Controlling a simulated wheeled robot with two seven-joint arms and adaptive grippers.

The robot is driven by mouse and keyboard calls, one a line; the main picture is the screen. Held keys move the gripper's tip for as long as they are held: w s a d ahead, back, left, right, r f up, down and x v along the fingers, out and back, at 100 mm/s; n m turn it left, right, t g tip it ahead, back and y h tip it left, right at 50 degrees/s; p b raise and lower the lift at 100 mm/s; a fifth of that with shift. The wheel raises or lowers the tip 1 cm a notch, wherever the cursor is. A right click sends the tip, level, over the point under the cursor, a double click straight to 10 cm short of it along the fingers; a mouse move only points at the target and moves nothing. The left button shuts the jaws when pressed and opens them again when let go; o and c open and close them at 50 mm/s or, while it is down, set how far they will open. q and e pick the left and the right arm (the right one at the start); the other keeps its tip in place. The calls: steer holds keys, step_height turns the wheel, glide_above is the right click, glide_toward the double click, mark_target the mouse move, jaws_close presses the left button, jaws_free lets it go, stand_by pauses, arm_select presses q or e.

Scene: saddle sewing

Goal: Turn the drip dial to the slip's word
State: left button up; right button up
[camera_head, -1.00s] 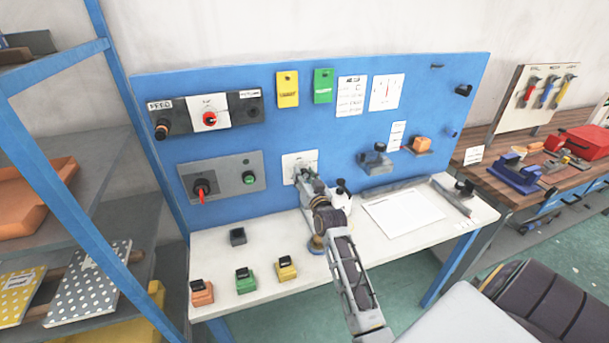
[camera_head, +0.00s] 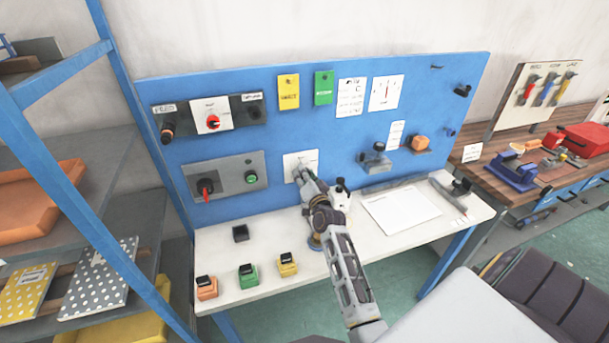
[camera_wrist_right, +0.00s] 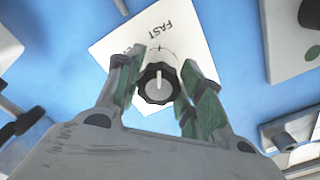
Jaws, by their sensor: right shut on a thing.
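The dial (camera_wrist_right: 158,84) is a dark scalloped knob with a pale centre and a line pointing up in the right wrist view. It sits on a white plate (camera_wrist_right: 125,45) with the word FAST above it; other words on the plate are hidden or unreadable. My right gripper (camera_wrist_right: 163,78) is shut on the dial, with a green-padded finger at each side. In the head view, my right gripper (camera_head: 303,178) reaches the plate (camera_head: 291,158) low on the blue board and covers the dial. Several white paper slips (camera_head: 352,97) hang on the board; their words are too small to read. My left gripper is out of view.
A grey panel (camera_head: 235,164) with a red-handled switch and green button is left of the plate. A red knob (camera_head: 212,121) sits on the upper panel. The white table (camera_head: 225,309) below holds orange, green and yellow blocks and a large sheet (camera_head: 402,212).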

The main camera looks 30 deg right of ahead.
steer(key=o, duration=1)
steer(key=shift+s, duration=0.1)
steer(key=shift+v, duration=5.9)
